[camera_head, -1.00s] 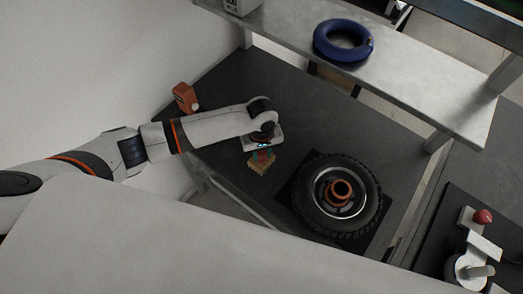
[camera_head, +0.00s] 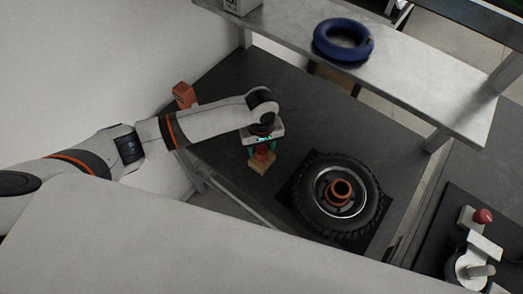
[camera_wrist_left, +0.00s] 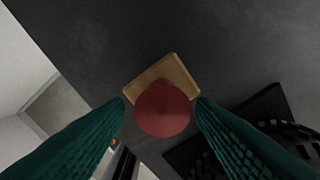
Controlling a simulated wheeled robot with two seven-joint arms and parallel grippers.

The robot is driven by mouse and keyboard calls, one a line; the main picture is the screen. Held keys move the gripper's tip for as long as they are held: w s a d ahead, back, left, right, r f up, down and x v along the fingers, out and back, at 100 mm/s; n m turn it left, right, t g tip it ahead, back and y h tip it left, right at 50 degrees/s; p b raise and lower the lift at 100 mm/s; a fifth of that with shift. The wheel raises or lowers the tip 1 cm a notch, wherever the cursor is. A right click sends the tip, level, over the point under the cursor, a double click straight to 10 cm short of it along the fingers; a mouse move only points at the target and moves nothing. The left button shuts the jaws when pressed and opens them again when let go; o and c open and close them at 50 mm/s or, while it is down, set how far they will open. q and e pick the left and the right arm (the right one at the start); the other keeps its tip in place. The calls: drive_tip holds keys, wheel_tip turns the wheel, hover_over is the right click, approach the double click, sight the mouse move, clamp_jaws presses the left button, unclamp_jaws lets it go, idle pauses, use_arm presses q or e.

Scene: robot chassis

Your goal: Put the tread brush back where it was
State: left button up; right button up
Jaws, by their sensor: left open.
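The tread brush, a wooden block with a round red knob, is on the dark table at its left front part (camera_head: 260,167). In the left wrist view its red knob (camera_wrist_left: 162,109) covers part of the wooden block (camera_wrist_left: 172,75). My left gripper (camera_head: 262,150) is right above the brush. Its green fingers (camera_wrist_left: 162,103) are open, one on each side of the knob, with the knob between them. I cannot tell whether either finger touches it. My right gripper is not in view.
A wheel with a black tyre (camera_head: 374,197) lies on a dark mat to the right of the brush. An orange box (camera_head: 184,95) stands at the table's left edge. A raised grey shelf (camera_head: 420,84) carries a blue ring (camera_head: 325,47). The table between is clear.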

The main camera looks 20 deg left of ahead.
use_arm(q)
wheel_tip(320, 180, up, 9)
idle(0.3)
idle(0.4)
